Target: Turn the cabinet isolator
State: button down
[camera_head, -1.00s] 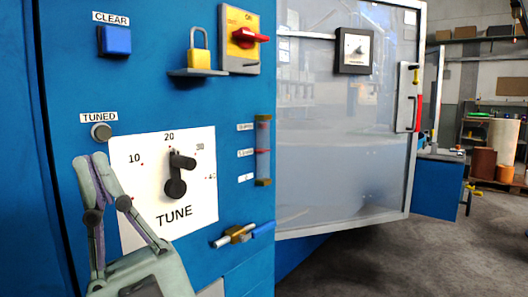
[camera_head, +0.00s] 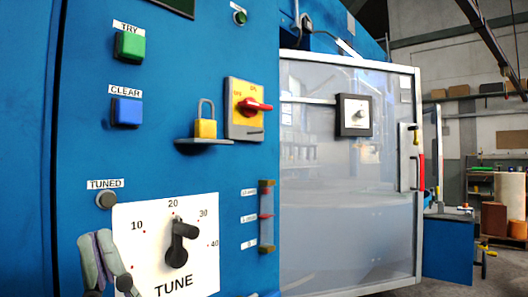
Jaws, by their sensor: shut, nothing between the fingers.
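The cabinet isolator is a red rotary handle (camera_head: 254,107) on a yellow plate (camera_head: 233,120), on the blue cabinet face (camera_head: 160,60). The plate is marked OFF at upper left and ON at top. The red handle's grip points to the right. A yellow padlock (camera_head: 205,128) stands on a small grey shelf just left of the plate, apart from the handle. My gripper (camera_head: 95,240) is at the lower left, in front of the tune dial's left edge, below and left of the isolator. Its fingers are together and empty; its base is cut off by the picture's edge.
The white tune dial (camera_head: 140,245) has a black pointer knob. Left are a green TRY button (camera_head: 130,46), a blue CLEAR button (camera_head: 127,112) and a grey TUNED lamp (camera_head: 107,200). A glazed door (camera_head: 418,200) with a handle stands right of the panel. A sight gauge (camera_head: 266,230) is below the isolator.

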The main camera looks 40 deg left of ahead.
aim_at(250, 108)
jog(key=u, duration=0.45)
jog(key=i+u, duration=0.15)
jog(key=u, duration=0.25)
jog(key=l+u, duration=0.1)
jog(key=u, duration=0.35)
jog(key=i+l+u, duration=0.1)
jog(key=u, duration=0.35)
jog(key=i+l+u, duration=0.15)
jog(key=l+u, duration=0.95)
jog(key=l, duration=1.1)
jog(key=i, duration=0.05)
